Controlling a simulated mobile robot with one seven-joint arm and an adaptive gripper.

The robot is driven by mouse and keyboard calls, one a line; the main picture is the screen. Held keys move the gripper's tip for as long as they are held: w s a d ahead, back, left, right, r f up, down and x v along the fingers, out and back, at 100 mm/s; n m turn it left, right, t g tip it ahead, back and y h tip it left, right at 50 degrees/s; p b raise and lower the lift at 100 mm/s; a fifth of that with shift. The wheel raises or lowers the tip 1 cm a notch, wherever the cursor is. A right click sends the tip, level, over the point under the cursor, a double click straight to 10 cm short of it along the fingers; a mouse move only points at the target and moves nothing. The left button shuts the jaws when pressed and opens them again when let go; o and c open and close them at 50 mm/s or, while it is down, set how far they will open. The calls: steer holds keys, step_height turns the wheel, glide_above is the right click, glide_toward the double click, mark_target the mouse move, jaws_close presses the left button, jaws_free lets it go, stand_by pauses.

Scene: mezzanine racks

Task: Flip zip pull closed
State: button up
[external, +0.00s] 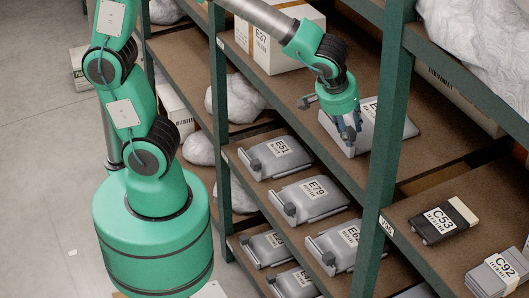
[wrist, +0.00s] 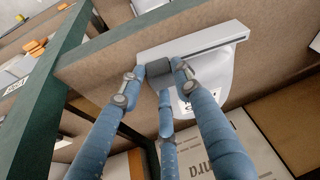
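A grey pouch (external: 396,124) with a partly hidden label lies on the brown shelf board at the right of the rack bay. A dark grey block, the zip pull (wrist: 158,68), sits at the rail. My gripper (external: 350,130) is at the pouch's near left edge. In the wrist view its blue fingers close around the zip pull, one on each side and a third against it from another side. The zip pull's exact tilt is hard to tell.
Green rack posts (external: 385,150) stand close to my arm. Several similar pouches, such as E79 (external: 310,199) and E51 (external: 275,158), lie on lower shelves. A white E37 box (external: 280,45) stands behind. Pouch C53 (external: 443,220) lies at the right.

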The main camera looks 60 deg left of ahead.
steer(key=o, duration=0.4)
steer(key=shift+f, duration=0.1)
steer(key=shift+v, duration=6)
steer(key=shift+s+a+f+m+t+h+b, duration=0.3)
steer(key=shift+s+a+f+m+b, duration=0.65)
steer(key=shift+s+a, duration=1.95)
steer(key=shift+s+a+f+m+t+h+b, duration=0.25)
steer(key=shift+s+a+f+m+b, duration=0.6)
steer(key=shift+a, duration=3.95)
steer(key=shift+s+a+f+m+t+h+b, duration=0.15)
steer(key=shift+s+a+f+m+h+b, duration=0.5)
steer(key=shift+s+a+f, duration=2.15)
